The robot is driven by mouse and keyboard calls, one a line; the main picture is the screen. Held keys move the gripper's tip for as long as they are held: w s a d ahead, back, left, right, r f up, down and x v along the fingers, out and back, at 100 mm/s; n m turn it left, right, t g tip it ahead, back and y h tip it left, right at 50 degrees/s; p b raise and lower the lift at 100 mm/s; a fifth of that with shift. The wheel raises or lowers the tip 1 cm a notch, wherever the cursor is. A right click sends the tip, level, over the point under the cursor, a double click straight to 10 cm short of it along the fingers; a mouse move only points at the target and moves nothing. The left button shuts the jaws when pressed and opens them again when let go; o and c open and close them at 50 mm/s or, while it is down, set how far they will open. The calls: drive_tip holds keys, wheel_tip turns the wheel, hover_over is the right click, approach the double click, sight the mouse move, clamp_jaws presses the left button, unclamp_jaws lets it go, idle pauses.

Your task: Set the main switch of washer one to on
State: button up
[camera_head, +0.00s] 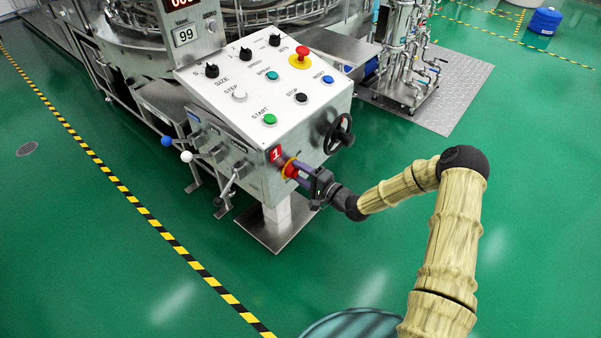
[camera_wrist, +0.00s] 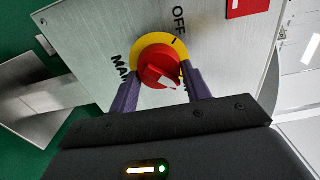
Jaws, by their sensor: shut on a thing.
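The main switch of washer one is a red knob (camera_wrist: 155,66) on a round yellow plate (camera_wrist: 137,46). It sits on the metal front of the control box; the knob also shows in the head view (camera_head: 290,170), below a red sign (camera_head: 276,154) with a white 1. My gripper (camera_wrist: 160,82) has one purple finger on each side of the knob and is shut on it; it also shows in the head view (camera_head: 299,171). In the wrist view the knob's white pointer points down and right. OFF is printed above the plate, MAIN at left; lettering beside the right finger is partly hidden.
The box's sloped white panel (camera_head: 240,80) carries several knobs and buttons and a red emergency stop (camera_head: 300,59). A black handwheel (camera_head: 340,134) is on the box's right side, close to my gripper. Levers (camera_head: 187,157) stand out at left. Green floor is open at right.

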drive_tip(key=shift+f, duration=0.1)
drive_tip(key=o, duration=0.9)
drive_tip(key=shift+o, duration=0.2)
drive_tip(key=p+v, duration=0.2)
drive_tip(key=v, duration=1.5)
drive_tip(key=shift+s+d, duration=0.2)
drive_tip(key=shift+w, duration=0.1)
